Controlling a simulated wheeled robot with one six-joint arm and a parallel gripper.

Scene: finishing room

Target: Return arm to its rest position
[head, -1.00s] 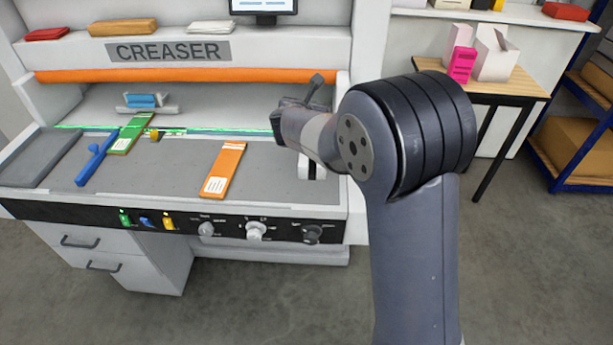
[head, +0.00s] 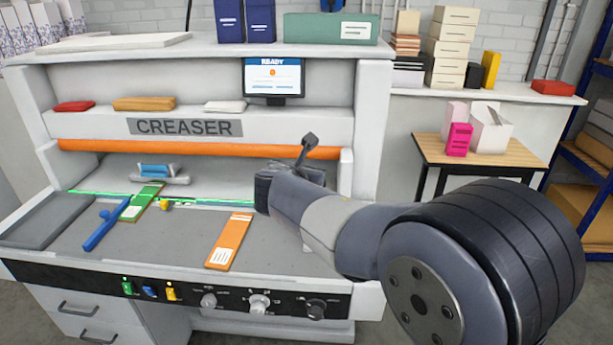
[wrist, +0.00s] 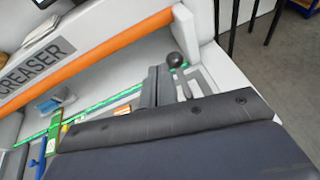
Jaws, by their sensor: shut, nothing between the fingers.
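My arm reaches in from the lower right of the head view, over the right part of the creaser (head: 385,130). My gripper (head: 262,190) is at its far end, a dark block above the right side of the grey bed. In the wrist view my gripper (wrist: 158,88) shows as dark fingers close together, with nothing between them. A dark ball-ended lever (head: 309,142) stands just behind the gripper in the head view; it also shows in the wrist view (wrist: 175,60). My wrist hides part of the bed.
An orange card (head: 228,242), a green card (head: 143,203) and a blue tool (head: 105,224) lie on the bed. A monitor (head: 273,77) reads READY. Knobs (head: 259,304) line the front panel. A wooden table (head: 425,150) with boxes stands right; a blue rack (head: 590,165) is beyond.

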